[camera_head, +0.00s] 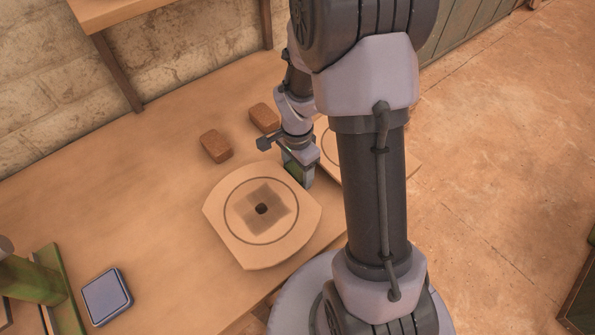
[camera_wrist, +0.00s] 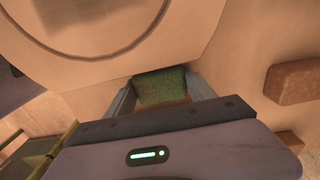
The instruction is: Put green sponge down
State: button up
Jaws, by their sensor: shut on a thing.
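My gripper (camera_head: 299,172) is low over the wooden table (camera_head: 120,190), just behind the right corner of a pale plate with a round ring. It is shut on the green sponge (camera_head: 291,168), of which only a small part shows in the head view. In the wrist view the green sponge (camera_wrist: 162,86) sits between the two fingers of my gripper (camera_wrist: 162,92), close to the edge of a ringed plate. I cannot tell whether the sponge touches the table.
The ringed plate (camera_head: 225,215) has a dark square mark and a hole. Another plate (camera_head: 326,147) is partly hidden behind my arm. Two brown blocks (camera_head: 216,146) (camera_head: 264,117) lie behind. A blue-grey box (camera_head: 107,296) and a green stand (camera_head: 62,290) are at the lower left.

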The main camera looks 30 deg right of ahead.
jog(key=shift+f, duration=0.15)
jog(key=o, duration=1.2)
